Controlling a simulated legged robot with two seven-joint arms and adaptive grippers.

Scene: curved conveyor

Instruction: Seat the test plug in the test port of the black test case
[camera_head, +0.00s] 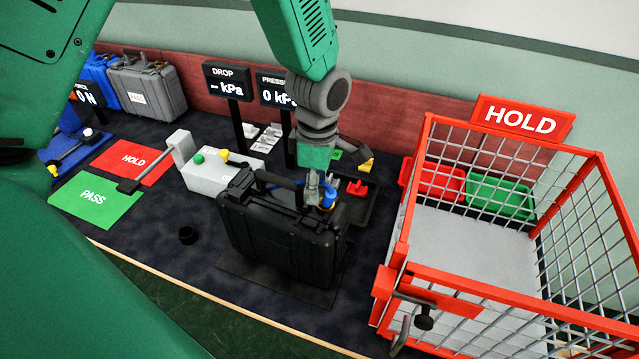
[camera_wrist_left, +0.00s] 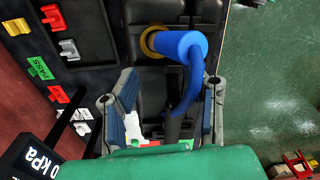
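The black test case (camera_head: 285,232) stands upright on a dark mat in the middle of the table. The blue test plug (camera_head: 328,196) is on top of it at the right end. In the left wrist view, the blue plug (camera_wrist_left: 178,45) has its end at the brass ring of the test port (camera_wrist_left: 152,41); how deep it sits I cannot tell. A blue hose (camera_wrist_left: 191,88) bends from the plug back between my fingers. My left gripper (camera_head: 320,190) points down over the case. Its fingers (camera_wrist_left: 168,95) are apart, on either side of the hose, behind the plug. My right gripper is out of view.
A red HOLD cage (camera_head: 400,235) stands close on the right. A grey box with green and yellow buttons (camera_head: 215,172) is behind the case's left. DROP (camera_head: 227,80) and PRESSURE displays stand behind. A dark tray (camera_head: 358,208) holds small coloured pieces. The table's left front is mostly clear.

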